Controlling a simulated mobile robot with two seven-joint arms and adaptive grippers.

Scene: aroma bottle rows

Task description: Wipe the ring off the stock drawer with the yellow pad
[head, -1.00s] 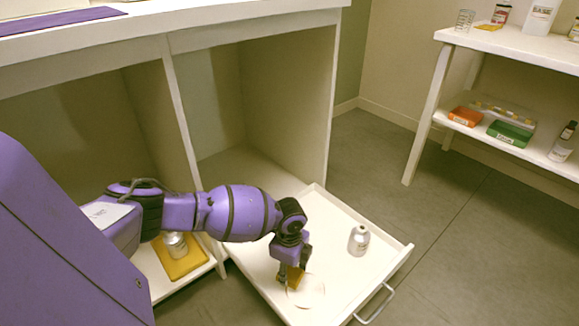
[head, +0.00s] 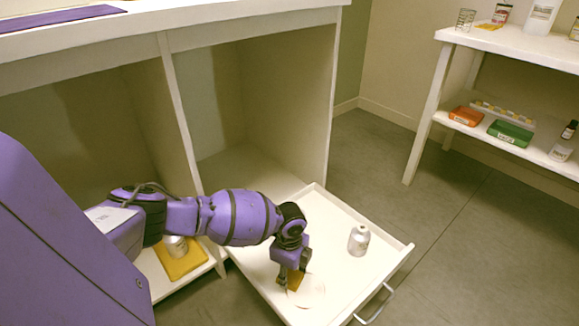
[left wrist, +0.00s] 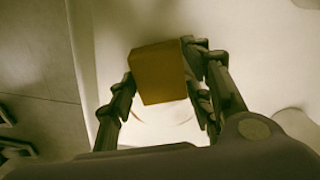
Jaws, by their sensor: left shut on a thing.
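The stock drawer (head: 334,227) is pulled out, white, with a metal handle at its front. A faint round ring (head: 311,291) shows on its floor near the left side. My left gripper (head: 292,280) points down into the drawer, shut on the yellow pad (head: 297,280), at the ring's left edge. In the left wrist view the pad (left wrist: 158,72) sits between the fingers, and part of the ring (left wrist: 165,118) curves below it. The pad hides some of the ring. Whether the pad touches the floor is hard to tell. My right gripper is not in view.
A silver-white bottle (head: 358,240) stands in the drawer right of the gripper. A yellow mat (head: 183,263) with a metal container (head: 175,247) lies in the left bay. A white shelf (head: 514,45) with bottles and trays stands at right.

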